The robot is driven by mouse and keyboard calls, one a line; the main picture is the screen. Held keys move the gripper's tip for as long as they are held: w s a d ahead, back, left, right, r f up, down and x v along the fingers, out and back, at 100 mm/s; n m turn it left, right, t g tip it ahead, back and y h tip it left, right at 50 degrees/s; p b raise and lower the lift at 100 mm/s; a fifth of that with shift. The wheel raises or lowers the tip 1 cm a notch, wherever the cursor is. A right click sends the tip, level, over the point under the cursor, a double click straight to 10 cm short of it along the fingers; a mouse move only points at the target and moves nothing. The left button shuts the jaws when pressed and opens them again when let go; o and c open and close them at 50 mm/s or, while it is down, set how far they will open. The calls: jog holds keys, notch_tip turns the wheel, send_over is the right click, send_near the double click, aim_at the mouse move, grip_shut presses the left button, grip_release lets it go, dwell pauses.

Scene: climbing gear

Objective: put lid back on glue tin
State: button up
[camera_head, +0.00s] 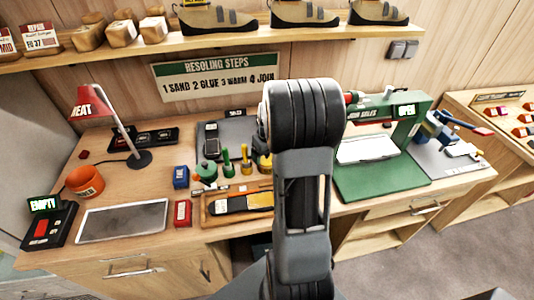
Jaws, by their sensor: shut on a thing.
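My arm (303,180) rises through the middle of the view, and my gripper is not visible, apparently hidden behind it. A squat green container (207,172) stands on the bench left of the arm; I cannot tell whether it is the glue tin or whether it has a lid. A yellow item (264,164) beside the arm is partly covered by it. No lid can be made out for sure.
A shoe sole (240,203) lies on a wooden tray. Around it are a blue block (181,177), a red box (182,213), a grey tablet-like panel (123,221), an orange pot (85,182) and a red lamp (93,103). A green press (385,187) stands right of my arm.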

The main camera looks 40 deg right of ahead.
dwell(0.4)
jog(key=o, duration=0.8)
jog(key=shift+c, duration=0.2)
jog(key=shift+r, duration=0.1)
jog(key=shift+r+p, duration=2.45)
jog(key=shift+r, duration=0.95)
grip_shut()
jog(key=shift+f+b, duration=0.3)
jog(key=shift+f, duration=0.05)
